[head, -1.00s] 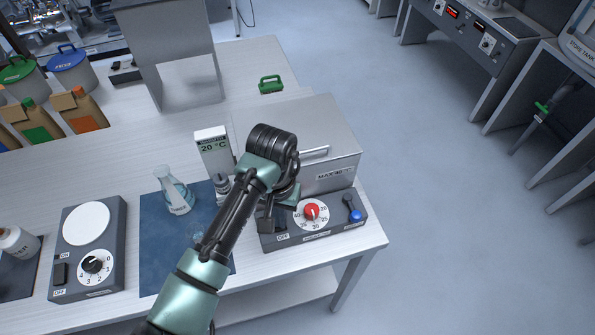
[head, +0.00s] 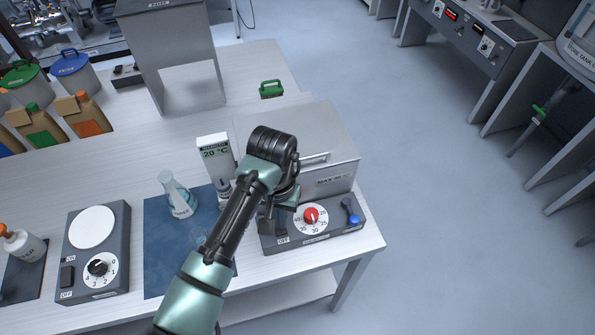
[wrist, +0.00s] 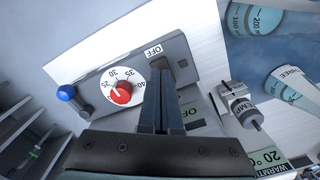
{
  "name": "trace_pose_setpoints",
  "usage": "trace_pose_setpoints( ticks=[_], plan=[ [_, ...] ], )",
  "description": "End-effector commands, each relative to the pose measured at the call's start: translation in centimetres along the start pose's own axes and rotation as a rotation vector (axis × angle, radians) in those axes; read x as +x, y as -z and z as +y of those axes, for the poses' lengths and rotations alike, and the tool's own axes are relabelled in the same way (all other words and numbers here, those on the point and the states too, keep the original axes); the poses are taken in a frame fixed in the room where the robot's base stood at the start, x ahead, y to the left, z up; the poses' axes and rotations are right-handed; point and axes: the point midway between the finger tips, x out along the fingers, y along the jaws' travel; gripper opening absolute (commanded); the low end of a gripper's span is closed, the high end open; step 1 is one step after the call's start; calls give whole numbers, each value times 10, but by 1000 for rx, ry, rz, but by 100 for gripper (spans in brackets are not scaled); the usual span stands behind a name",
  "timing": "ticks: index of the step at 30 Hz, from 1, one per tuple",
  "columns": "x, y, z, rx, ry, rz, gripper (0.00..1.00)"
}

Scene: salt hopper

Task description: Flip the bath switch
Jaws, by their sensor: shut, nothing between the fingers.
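The bath (head: 320,150) is a grey metal box with a front control panel (head: 335,236). The panel carries a red knob on a white dial (head: 311,215), a blue-tipped lever (head: 354,218) and, at its left end, a dark switch by an OFF label. In the wrist view the switch (wrist: 183,63) shows just right of my fingertips, beside the OFF label. My gripper (head: 267,230) is shut and empty, pointing down over the panel's left end. It also shows in the wrist view (wrist: 157,74). Whether it touches the switch I cannot tell. My gripper partly hides the switch in the head view.
A flask (head: 178,195) is on a blue mat (head: 160,260). A hotplate unit (head: 95,280) with its own switch stands further left. The table's front right edge is close by.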

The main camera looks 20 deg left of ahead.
Motion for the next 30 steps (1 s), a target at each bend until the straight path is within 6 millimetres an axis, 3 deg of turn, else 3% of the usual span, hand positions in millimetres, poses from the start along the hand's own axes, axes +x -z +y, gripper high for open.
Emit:
trace_pose_setpoints(
  ticks=[15, 30],
  plan=[
    [-44, 0, 0, 1, -1, -1, 0],
    [-45, 0, 0, 0, -1, 0, 0]
  ],
)
